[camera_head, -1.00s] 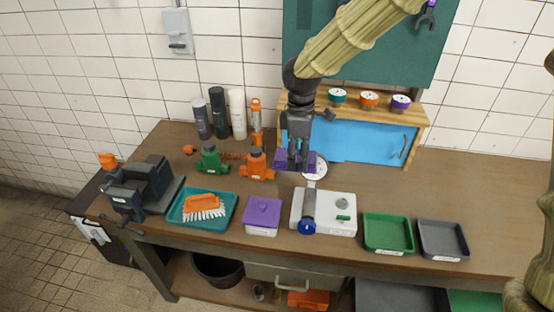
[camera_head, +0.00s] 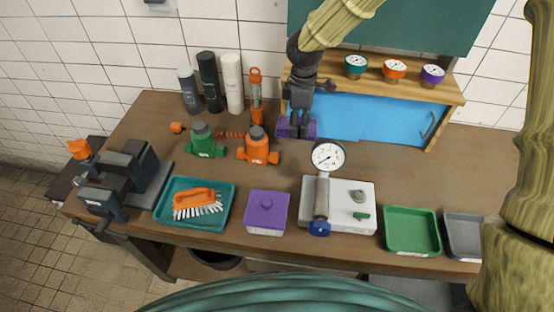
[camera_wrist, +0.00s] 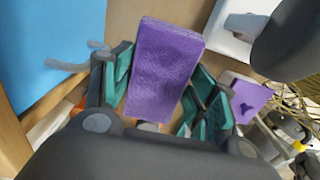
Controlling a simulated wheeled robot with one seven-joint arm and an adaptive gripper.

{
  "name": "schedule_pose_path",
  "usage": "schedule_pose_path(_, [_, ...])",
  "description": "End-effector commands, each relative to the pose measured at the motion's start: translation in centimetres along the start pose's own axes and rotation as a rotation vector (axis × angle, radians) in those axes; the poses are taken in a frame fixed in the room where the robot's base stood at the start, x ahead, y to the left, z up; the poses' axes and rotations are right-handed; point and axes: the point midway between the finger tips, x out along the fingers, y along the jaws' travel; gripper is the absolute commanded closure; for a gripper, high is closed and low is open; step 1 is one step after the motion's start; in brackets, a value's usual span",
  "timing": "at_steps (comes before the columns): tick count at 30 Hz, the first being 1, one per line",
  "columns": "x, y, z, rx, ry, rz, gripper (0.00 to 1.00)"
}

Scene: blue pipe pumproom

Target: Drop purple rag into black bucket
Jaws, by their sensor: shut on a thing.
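My gripper (camera_head: 297,122) is shut on the purple rag (camera_head: 283,128), above the back of the workbench in front of the blue cabinet door. In the wrist view the rag (camera_wrist: 163,70) is a folded purple block between the teal finger pads (camera_wrist: 155,85). The black bucket (camera_head: 215,258) is below the bench at lower left of centre. Only part of it shows; the bench top hides the rest.
A purple-lidded box (camera_head: 267,212), a teal tray with a brush (camera_head: 170,213), a white gauge device (camera_head: 350,215) and a green tray (camera_head: 410,232) line the bench front. Green (camera_head: 204,141) and orange (camera_head: 257,148) valves stand left of my gripper. A vise (camera_head: 120,180) is at far left.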

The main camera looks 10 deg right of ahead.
Motion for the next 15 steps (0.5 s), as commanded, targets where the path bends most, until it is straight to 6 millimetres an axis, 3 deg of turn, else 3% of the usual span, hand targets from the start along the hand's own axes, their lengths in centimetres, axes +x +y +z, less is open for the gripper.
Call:
schedule_pose_path(1, [1.4, -0.1, 0.6, 0.003, 0.002, -0.004, 0.69])
schedule_pose_path(4, [3.0, 0.1, 0.8, 0.004, 0.007, -0.006, 0.69])
schedule_pose_path(15, [7.2, -0.1, -0.6, -0.006, -0.003, -0.006, 0.69])
